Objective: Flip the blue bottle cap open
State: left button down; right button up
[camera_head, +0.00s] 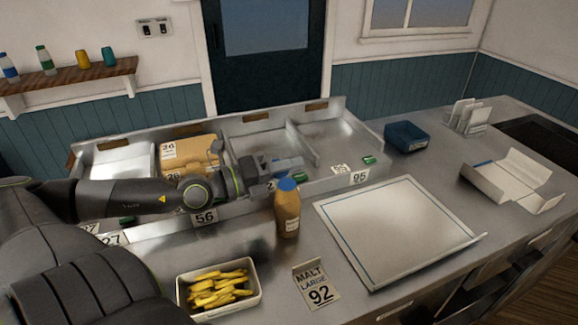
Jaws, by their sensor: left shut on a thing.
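A brown bottle (287,214) with a pale label and a blue cap (287,185) is upright at the front of the steel counter, between the bins and the large tray. The cap looks closed, but its far side is hidden. My left gripper (286,172) reaches in from the left, just behind and above the cap. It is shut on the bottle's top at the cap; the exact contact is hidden. A patch of blue also shows between its fingers. My right gripper is not in view.
Steel bins (265,140) run behind the bottle. A tray of yellow fries (254,292) and a malt price card (316,284) stand in front. A large flat tray (400,226) lies right, with a blue container (406,136) and an open carton (512,180) beyond.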

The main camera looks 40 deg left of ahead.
pick_arm(q)
jog(key=c, duration=1.5)
grip_release()
jog(key=shift+p+v, duration=0.3)
jog(key=shift+v, duration=0.65)
jog(key=shift+p+v, duration=3.4)
jog(key=shift+v, duration=4.35)
jog(key=shift+f, duration=0.15)
